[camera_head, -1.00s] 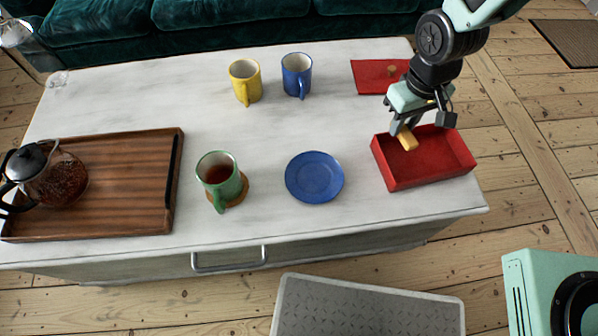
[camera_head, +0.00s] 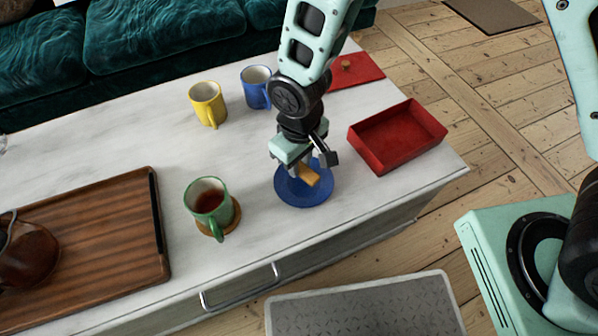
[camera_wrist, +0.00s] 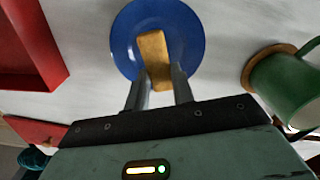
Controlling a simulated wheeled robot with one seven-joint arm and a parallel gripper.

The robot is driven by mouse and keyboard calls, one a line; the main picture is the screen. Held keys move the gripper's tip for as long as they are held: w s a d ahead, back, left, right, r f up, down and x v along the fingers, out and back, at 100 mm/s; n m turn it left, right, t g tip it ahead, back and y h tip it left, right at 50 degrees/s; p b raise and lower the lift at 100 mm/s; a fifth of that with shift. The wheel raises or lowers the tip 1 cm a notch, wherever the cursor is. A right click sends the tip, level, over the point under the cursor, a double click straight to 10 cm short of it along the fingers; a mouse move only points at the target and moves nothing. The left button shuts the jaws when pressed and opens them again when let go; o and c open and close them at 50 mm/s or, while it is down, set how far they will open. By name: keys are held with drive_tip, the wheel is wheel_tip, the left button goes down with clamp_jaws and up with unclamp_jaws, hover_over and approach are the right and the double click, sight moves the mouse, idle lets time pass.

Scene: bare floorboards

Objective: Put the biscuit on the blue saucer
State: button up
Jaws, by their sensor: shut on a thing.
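The biscuit (camera_head: 308,175) is a tan, oblong block. My gripper (camera_head: 300,172) is shut on it, above the blue saucer (camera_head: 290,193) on the white table. In the wrist view the biscuit (camera_wrist: 154,52) sits between the two fingers (camera_wrist: 157,85), with the round blue saucer (camera_wrist: 192,30) behind it. The biscuit lies within the saucer's outline there. I cannot tell whether it touches the saucer. My gripper hides the far part of the saucer in the head view.
An empty red box (camera_head: 365,153) stands right of the saucer, its red lid (camera_head: 362,72) behind. A green mug (camera_head: 208,203) on a coaster stands left. Yellow (camera_head: 207,103) and blue (camera_head: 254,88) mugs stand behind. A wooden tray (camera_head: 110,235) with a teapot lies far left.

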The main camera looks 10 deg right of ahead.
sight(300, 166)
drive_tip(key=shift+f+b, duration=0.5)
drive_tip(key=shift+f, duration=1.35)
drive_tip(key=shift+f, duration=0.15)
drive_tip(key=o, duration=1)
drive_tip(key=shift+c, duration=0.2)
